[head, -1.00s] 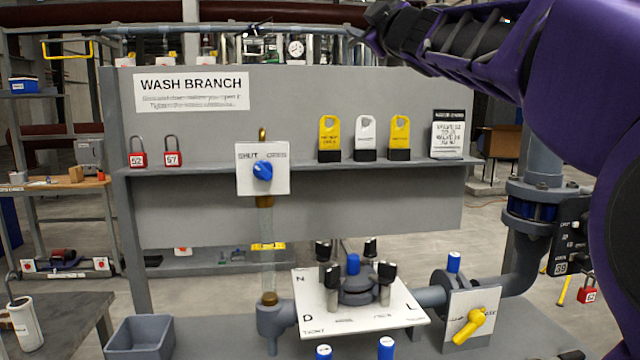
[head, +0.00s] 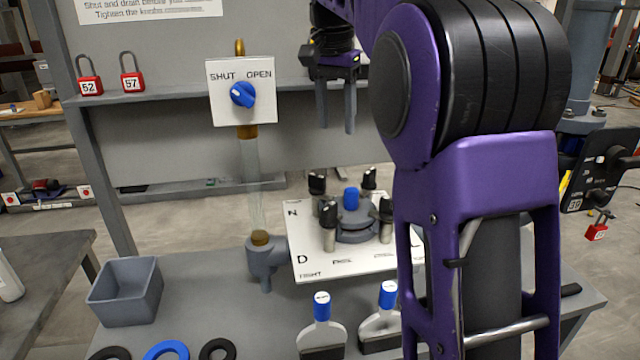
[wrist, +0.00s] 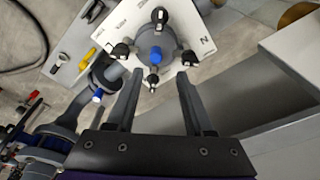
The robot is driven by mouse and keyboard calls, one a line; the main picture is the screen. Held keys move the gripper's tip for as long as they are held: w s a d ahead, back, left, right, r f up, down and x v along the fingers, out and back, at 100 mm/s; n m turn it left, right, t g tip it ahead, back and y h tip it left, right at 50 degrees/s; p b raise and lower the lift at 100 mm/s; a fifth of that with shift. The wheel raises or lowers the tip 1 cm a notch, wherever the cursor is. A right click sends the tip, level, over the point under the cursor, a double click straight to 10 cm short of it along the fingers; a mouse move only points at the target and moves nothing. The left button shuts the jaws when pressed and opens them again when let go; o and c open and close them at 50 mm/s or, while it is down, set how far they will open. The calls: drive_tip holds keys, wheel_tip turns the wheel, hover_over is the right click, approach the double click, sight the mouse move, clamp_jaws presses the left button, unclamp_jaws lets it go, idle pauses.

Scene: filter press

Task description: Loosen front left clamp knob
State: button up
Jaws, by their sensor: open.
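The front left clamp knob (head: 329,216), black-topped on a metal stem, stands upright on the grey flanged cover near the letter D of the white plate (head: 310,262). It appears to be the farthest knob (wrist: 160,17) in the wrist view. The other knobs are back left (head: 316,184), back right (head: 369,178) and front right (head: 386,212), around a blue cap (head: 351,198). My gripper (head: 336,128) is open and empty, pointing down above and behind the knobs, touching none. In the wrist view its fingers (wrist: 160,74) reach toward the cover's near side.
A panel with a blue SHUT/OPEN valve knob (head: 242,95) and red padlocks (head: 132,80) stands behind. A grey bin (head: 125,291) and rings (head: 166,350) are at left. My arm hides the right side.

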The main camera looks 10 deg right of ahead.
sight(330, 206)
drive_tip(key=shift+g+y, duration=0.6)
drive_tip(key=shift+g, duration=0.2)
drive_tip(key=f+b, duration=0.1)
drive_tip(key=f, duration=0.5)
drive_tip(key=s+a+f+b, duration=0.1)
drive_tip(key=f+b, duration=0.1)
drive_tip(key=f, duration=0.4)
drive_tip(key=f+b, duration=0.1)
drive_tip(key=f, duration=0.5)
drive_tip(key=shift+s+a+f, duration=0.15)
drive_tip(key=shift+s+a, duration=0.05)
drive_tip(key=shift+s, duration=0.1)
drive_tip(key=shift+c, duration=0.3)
clamp_jaws()
